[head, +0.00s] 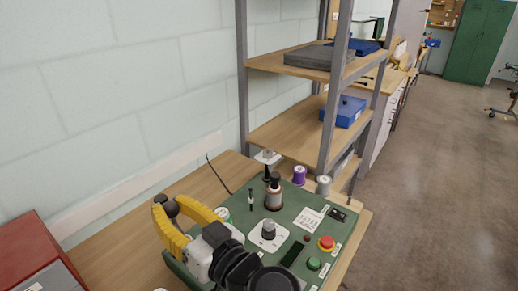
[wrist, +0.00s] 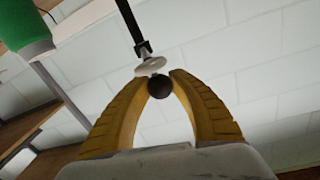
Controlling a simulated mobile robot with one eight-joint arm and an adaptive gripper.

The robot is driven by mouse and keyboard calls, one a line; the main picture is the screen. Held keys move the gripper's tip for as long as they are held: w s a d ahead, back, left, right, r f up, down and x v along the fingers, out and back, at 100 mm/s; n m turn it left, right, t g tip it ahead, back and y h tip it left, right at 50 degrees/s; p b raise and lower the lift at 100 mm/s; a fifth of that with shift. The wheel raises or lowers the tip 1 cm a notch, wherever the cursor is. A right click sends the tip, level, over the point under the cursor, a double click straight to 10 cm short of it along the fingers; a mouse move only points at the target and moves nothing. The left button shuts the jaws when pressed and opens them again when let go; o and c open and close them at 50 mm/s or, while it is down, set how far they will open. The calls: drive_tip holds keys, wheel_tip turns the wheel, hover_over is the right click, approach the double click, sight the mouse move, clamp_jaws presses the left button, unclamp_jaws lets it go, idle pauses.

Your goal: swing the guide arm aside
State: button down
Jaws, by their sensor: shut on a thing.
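My gripper (head: 161,208) has its yellow fingers closed around a dark ball knob (head: 171,208). In the wrist view my gripper (wrist: 162,76) has the same dark ball (wrist: 161,88) between its fingertips. A white disc and a thin black rod (wrist: 129,22), which look like part of the guide arm, extend upward beyond the ball. The green machine base (head: 228,266) sits on the wooden bench under my arm. My gripper and wrist hide its left part, so I cannot see where the guide arm joins it.
A brown spool (head: 273,196), a purple spool (head: 299,175) and a grey spool (head: 323,185) stand toward the back of the base. A red button (head: 326,243) is at its right. A red box (head: 36,262) is at the left; a shelf rack (head: 287,133) stands behind.

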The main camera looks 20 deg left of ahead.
drive_tip(key=c, duration=1.1)
unclamp_jaws()
drive_tip(key=shift+s, duration=0.1)
drive_tip(key=v, duration=1.2)
